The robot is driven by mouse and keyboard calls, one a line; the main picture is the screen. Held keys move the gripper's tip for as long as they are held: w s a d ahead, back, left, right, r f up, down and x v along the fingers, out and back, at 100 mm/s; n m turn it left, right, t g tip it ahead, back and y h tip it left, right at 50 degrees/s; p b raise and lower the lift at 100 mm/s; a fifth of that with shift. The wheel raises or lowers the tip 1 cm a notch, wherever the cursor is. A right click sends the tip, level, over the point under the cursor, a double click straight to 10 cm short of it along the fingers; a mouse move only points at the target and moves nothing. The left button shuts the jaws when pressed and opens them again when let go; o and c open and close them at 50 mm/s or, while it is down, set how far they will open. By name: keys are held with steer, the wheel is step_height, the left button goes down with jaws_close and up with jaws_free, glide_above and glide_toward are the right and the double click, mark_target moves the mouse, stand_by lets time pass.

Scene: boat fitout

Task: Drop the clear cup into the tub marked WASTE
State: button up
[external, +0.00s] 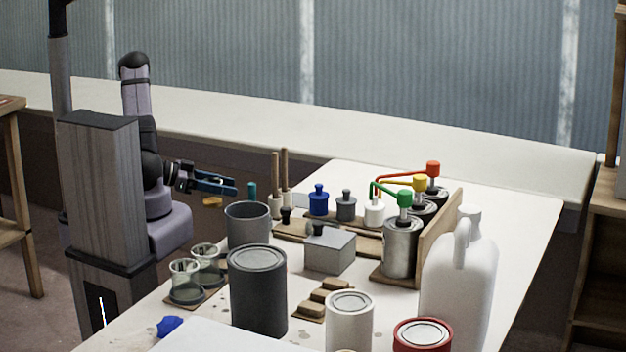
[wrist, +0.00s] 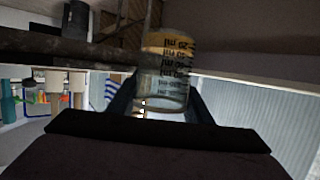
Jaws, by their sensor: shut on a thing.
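My gripper (external: 232,187) is shut on a clear cup. In the wrist view the cup (wrist: 165,75) sits between my fingertips (wrist: 160,100), with black ml marks on its wall and an amber band near its upper picture edge. In the external view only a small amber patch (external: 212,202) shows below my gripper, likely the cup's contents; its clear wall is hard to see. An open grey tub (external: 248,228) stands on the bench to the right of and below my gripper. No WASTE marking is readable on it in these frames.
Two clear cups (external: 186,282) stand on a board in front of the grey tub. A dark lidded can (external: 258,295) is nearby. Brushes (external: 280,175), small bottles (external: 318,200), pump cans (external: 401,248) and a white jug (external: 460,270) stand farther right. The far right bench corner is clear.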

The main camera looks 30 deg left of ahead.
steer(key=shift+w+a, duration=0.1)
stand_by(0.5)
steer(key=d, duration=0.8)
steer(key=s+d+r+m+g+h+p, duration=0.1)
steer(key=s+d+r+m+g+p, duration=0.2)
steer(key=r+p, duration=0.4)
steer(key=s+d+r+m+g+h+p, duration=0.1)
steer(key=s+d+r+g+p, duration=0.1)
steer(key=s+d+r+p, duration=0.5)
steer(key=d+r+m+g+h+p, duration=0.15)
steer(key=r+p, duration=0.35)
steer(key=r, duration=0.6)
steer(key=s+d+m+g+y+p, duration=0.3)
steer(key=s+d+m+g+p, duration=0.2)
steer(key=s, duration=0.6)
steer(key=s+d+m+g+y+p, duration=0.3)
steer(key=s+d+m+g+p, duration=0.2)
steer(key=s+g, duration=0.4)
steer(key=s+m+p, duration=0.1)
steer(key=s+m, duration=0.1)
steer(key=shift+s+d+f+p, duration=0.15)
steer(key=shift+s+f+p, duration=0.1)
steer(key=shift+s+p, duration=0.1)
steer(key=shift+f+m, duration=0.1)
steer(key=shift+m, duration=0.15)
